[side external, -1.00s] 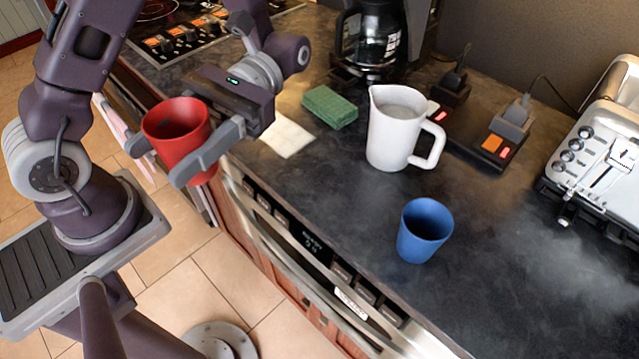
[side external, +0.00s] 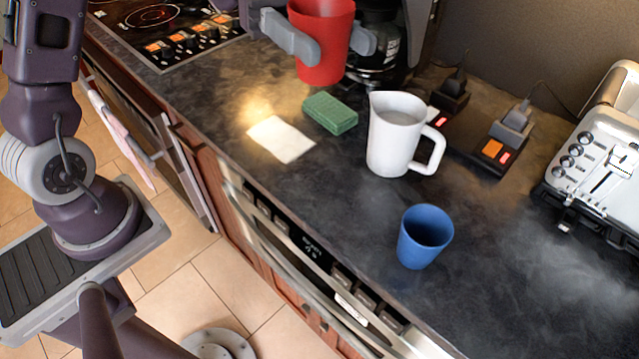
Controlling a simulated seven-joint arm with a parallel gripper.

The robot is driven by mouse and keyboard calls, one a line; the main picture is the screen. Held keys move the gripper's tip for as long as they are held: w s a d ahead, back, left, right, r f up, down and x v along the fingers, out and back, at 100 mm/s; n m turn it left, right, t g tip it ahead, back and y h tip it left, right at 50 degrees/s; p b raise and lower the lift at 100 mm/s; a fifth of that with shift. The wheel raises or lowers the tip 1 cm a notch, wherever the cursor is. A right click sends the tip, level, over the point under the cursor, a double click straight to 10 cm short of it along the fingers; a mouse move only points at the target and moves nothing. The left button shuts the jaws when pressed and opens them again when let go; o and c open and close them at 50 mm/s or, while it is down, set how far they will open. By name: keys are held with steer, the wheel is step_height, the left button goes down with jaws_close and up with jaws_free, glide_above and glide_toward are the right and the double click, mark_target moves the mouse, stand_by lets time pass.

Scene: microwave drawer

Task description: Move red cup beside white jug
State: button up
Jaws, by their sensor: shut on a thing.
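The red cup (side external: 321,45) is held upright in the air at the top middle of the side external view. My gripper (side external: 338,46) is shut on it, with a grey finger on each side; the rest of the gripper is mostly cut off by the top edge. The white jug (side external: 394,135) stands on the dark counter, right of and lower in the picture than the cup, with its handle to the right. The cup and jug are apart.
A green sponge (side external: 330,113) and a white card (side external: 281,139) lie left of the jug. A blue cup (side external: 424,237) stands in front of it. A coffee maker (side external: 379,50) is behind the red cup. A power strip (side external: 482,142) and toaster (side external: 600,165) are at right. The front left counter is clear.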

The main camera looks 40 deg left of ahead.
step_height(320, 180, down, 24)
steer(key=shift+f, duration=0.1)
steer(key=o, duration=1.3)
steer(key=shift+o, duration=0.2)
